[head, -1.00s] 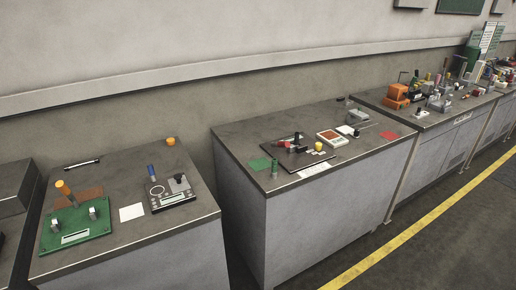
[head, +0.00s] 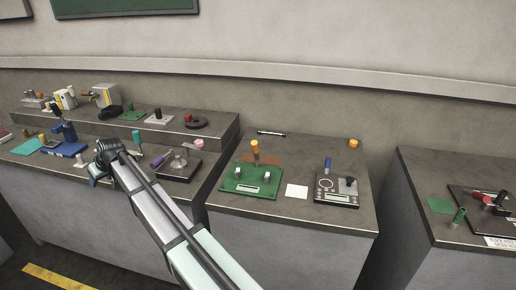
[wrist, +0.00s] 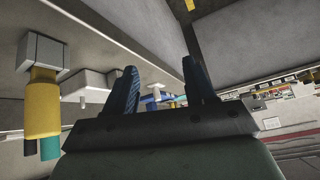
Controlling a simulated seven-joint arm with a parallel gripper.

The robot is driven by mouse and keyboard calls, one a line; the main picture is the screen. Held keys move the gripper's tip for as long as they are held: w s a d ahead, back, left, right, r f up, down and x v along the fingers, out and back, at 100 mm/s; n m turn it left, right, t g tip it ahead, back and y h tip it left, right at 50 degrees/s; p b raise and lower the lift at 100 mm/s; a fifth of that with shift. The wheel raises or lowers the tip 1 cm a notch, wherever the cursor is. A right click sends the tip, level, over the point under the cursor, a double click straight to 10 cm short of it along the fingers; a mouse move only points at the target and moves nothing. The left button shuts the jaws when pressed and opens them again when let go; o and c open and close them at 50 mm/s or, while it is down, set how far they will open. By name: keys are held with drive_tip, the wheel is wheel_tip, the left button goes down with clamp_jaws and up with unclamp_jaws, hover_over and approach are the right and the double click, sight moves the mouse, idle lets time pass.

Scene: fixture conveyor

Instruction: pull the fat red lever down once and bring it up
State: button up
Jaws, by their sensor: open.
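In the head view a red lever-like piece (head: 478,197) lies low on a black board (head: 496,207) on the right bench, far from my gripper. A small red-topped knob (head: 188,117) stands on a dark round base on the back left shelf. I cannot tell for sure which of these is the fat red lever. My gripper (head: 97,178) is over the left bench, beside a blue stand. In the wrist view its blue fingers (wrist: 160,75) are apart with nothing gripped between them.
A green board (head: 250,185) with an orange-topped lever and a black device (head: 338,190) with a blue handle stand on the middle bench. A purple handle (head: 158,161) is right of my gripper. A yellow cylinder (wrist: 42,108) is close by in the wrist view. Gaps separate the benches.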

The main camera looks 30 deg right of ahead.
drive_tip(key=w+d+r+m+t+h, duration=0.1)
drive_tip(key=w+d+r+m, duration=0.1)
drive_tip(key=w+d+r, duration=0.45)
drive_tip(key=s+d+r+m+h, duration=0.1)
drive_tip(key=d+h, duration=0.1)
drive_tip(key=d, duration=2.2)
drive_tip(key=s+d+m+g+h, duration=0.1)
drive_tip(key=s+d, duration=0.5)
drive_tip(key=d, duration=0.8)
drive_tip(key=s+d+m+g+h, duration=0.1)
drive_tip(key=s+d, duration=0.5)
drive_tip(key=d, duration=0.9)
drive_tip(key=s+d+m+g+h, duration=0.15)
drive_tip(key=s+d, duration=0.35)
drive_tip(key=d, duration=0.9)
drive_tip(key=s+d+r+m, duration=0.1)
drive_tip(key=s+d+m, duration=0.1)
drive_tip(key=s+d, duration=1.1)
drive_tip(key=r+m+g, duration=0.2)
drive_tip(key=m+g, duration=0.3)
hover_over(476, 195)
drive_tip(key=shift+n+y, duration=0.25)
drive_tip(key=shift+y, duration=0.1)
drive_tip(key=f, duration=0.4)
drive_tip(key=s+f, duration=0.1)
drive_tip(key=f, duration=0.3)
drive_tip(key=d+f, duration=0.1)
drive_tip(key=f, duration=0.4)
drive_tip(key=shift+s, duration=0.25)
